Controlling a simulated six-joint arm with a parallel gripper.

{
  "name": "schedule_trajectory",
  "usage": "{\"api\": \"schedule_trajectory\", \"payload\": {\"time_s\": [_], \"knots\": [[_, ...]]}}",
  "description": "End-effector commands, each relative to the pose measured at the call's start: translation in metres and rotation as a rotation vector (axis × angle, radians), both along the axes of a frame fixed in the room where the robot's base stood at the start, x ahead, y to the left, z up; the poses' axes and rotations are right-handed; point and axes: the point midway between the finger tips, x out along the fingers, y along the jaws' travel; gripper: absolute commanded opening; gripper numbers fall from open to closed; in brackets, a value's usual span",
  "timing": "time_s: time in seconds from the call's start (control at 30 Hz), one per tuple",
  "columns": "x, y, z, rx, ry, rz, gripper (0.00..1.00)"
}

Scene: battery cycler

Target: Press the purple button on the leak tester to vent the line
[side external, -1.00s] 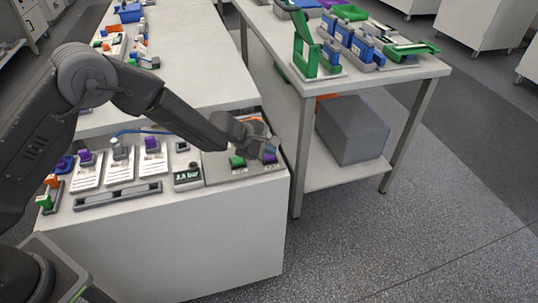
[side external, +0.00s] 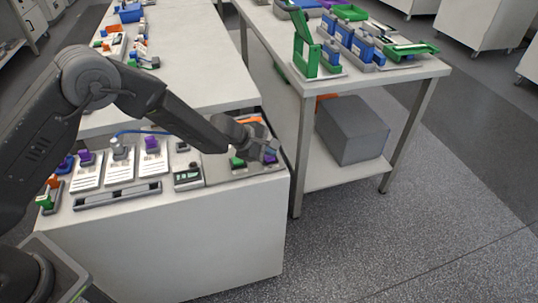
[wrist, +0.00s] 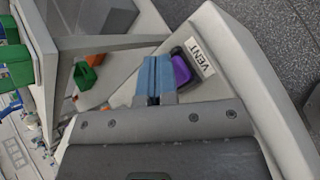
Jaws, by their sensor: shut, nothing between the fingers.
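The purple button (wrist: 181,70) sits in a dark surround next to a VENT label (wrist: 200,57) on the leak tester's light panel (wrist: 226,42). It also shows in the side external view (side external: 271,159). My gripper (wrist: 154,76) is shut and empty, its blue fingertips together just left of the purple button in the wrist view. In the side external view, my gripper (side external: 268,147) is low over the panel, right by the button. I cannot tell whether the fingertips touch it.
A small display (side external: 188,177) stands left of the panel; its reading is too small to make out. Cards with purple and grey knobs (side external: 152,146) are further left. A shelved table (side external: 420,68) with green and blue fixtures stands right, across a narrow gap.

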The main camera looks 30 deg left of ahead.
Motion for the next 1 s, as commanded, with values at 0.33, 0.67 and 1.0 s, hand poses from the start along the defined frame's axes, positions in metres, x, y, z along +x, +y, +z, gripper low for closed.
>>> {"api": "schedule_trajectory", "payload": {"time_s": [0.33, 0.67, 1.0], "knots": [[0.000, 0.000, -0.003, 0.000, 0.002, 0.001, 0.00], [-0.001, 0.000, 0.000, 0.001, 0.002, -0.001, 0.00], [-0.001, 0.001, 0.015, 0.000, 0.002, 0.001, 0.00]]}}
